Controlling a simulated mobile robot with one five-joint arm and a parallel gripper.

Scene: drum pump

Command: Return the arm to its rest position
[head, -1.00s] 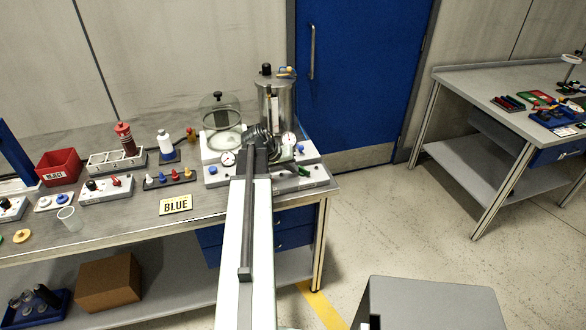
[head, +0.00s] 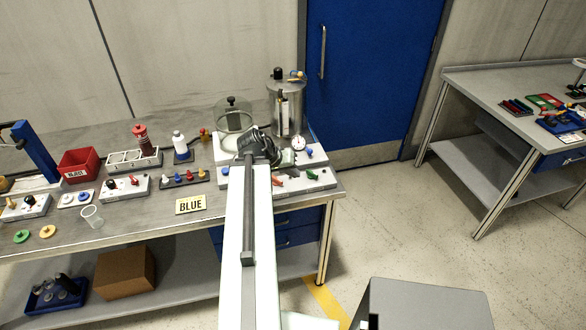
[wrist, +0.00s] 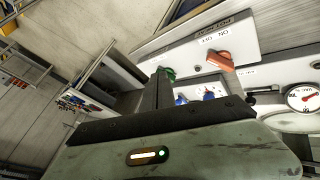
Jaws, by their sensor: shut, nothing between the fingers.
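My arm reaches out over the workbench (head: 140,215) to its right end. My gripper (head: 264,150) is a dark shape in front of the pump station, and the head view shows its fingers poorly. In the wrist view the dark fingers (wrist: 160,92) are shut with nothing between them. The metal cylinder (head: 287,112) and the glass bell jar (head: 234,117) stand behind the gripper. A red switch lever (wrist: 220,60) on a white ON/OFF panel, blue knobs (wrist: 182,99) and a green part (wrist: 170,73) lie beyond the fingers. I cannot tell whether the gripper touches anything.
A round gauge (head: 298,142) sits right of the gripper. A grey box-like top (head: 420,305) is low at right. Open floor lies before the second table (head: 470,85).

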